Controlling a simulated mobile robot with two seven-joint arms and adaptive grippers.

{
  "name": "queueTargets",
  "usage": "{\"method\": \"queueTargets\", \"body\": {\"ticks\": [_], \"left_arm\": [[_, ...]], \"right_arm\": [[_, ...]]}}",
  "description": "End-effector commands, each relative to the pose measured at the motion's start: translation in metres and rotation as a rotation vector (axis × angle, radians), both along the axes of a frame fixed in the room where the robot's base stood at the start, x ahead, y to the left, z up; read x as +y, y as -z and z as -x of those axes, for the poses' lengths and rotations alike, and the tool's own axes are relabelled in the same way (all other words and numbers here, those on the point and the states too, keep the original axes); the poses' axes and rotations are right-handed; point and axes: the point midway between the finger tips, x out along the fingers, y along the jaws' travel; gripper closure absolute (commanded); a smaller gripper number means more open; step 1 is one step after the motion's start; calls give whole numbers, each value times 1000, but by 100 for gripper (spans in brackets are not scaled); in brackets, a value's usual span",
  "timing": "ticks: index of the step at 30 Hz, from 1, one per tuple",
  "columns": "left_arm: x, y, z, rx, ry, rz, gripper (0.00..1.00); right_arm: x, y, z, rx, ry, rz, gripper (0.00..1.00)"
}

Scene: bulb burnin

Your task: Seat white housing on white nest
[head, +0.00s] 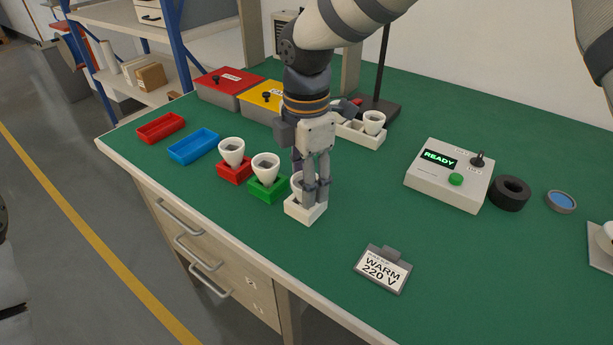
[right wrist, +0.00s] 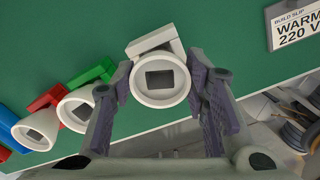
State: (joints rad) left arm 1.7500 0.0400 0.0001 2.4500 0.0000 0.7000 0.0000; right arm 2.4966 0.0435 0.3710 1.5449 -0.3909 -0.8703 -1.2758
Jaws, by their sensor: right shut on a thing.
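My right gripper (head: 310,194) points down over the white nest (head: 305,213), its fingers shut on the white housing (head: 297,184). The housing is a cup shape, upright and partly hidden behind the fingers. In the right wrist view the housing (right wrist: 159,96) sits between the two fingers, its round rim and dark square recess facing the camera. The white nest (right wrist: 152,43) shows behind it. The housing's lower end is at the nest; I cannot tell whether it is fully down in it. My left gripper is not in view.
White housings stand in the red nest (head: 236,172) and green nest (head: 268,187), close beside the white nest. Empty red (head: 160,128) and blue (head: 193,146) trays lie left. A white tray (head: 362,138) holds another housing. A READY box (head: 449,175) and build slip (head: 383,270) lie right.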

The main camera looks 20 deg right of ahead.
Motion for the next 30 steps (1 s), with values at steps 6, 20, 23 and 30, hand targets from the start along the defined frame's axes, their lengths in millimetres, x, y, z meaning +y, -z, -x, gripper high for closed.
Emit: {"method": "queueTargets", "body": {"ticks": [6, 20, 23, 30], "left_arm": [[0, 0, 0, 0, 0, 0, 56], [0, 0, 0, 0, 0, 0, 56], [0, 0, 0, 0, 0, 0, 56], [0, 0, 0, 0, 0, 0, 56]], "right_arm": [[0, 1, 0, 0, 0, 0, 84], [0, -1, 0, 0, 0, 0, 35], [0, -17, -1, -4, 1, 0, 35], [0, -82, -1, -4, 1, -1, 35]]}}
